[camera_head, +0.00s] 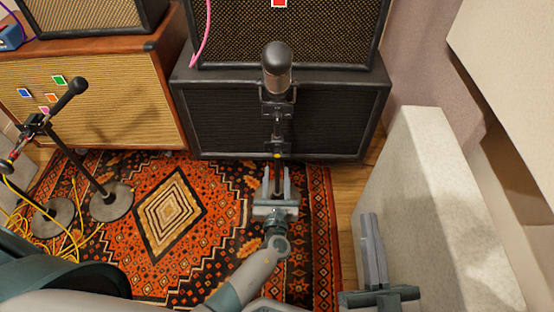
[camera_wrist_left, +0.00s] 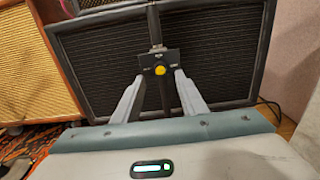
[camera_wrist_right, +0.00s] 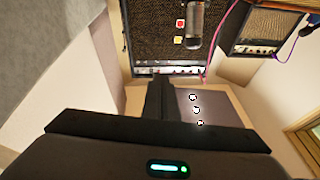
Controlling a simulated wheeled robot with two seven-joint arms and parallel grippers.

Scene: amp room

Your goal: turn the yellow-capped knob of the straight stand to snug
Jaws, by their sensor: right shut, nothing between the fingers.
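The straight stand's yellow-capped knob (camera_head: 277,155) sits on the dark stand pole below the large microphone (camera_head: 276,70). In the left wrist view the yellow cap (camera_wrist_left: 160,69) shows on a dark plate with small markings, too small to read. My left gripper (camera_head: 276,172) is open, its two fingers pointing towards the knob. In the left wrist view its fingertips (camera_wrist_left: 160,80) lie to either side below the cap, with clear gaps. I cannot tell how deep they reach. My right gripper (camera_head: 370,222) is shut and empty at the right, away from the stand; its fingers (camera_wrist_right: 160,85) are together.
A black speaker cabinet (camera_head: 320,125) stands behind the stand. A pale padded panel (camera_head: 425,200) is close by my right gripper. At left, another microphone stand (camera_head: 88,175) and yellow cables (camera_head: 45,250) occupy the patterned rug (camera_head: 165,255).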

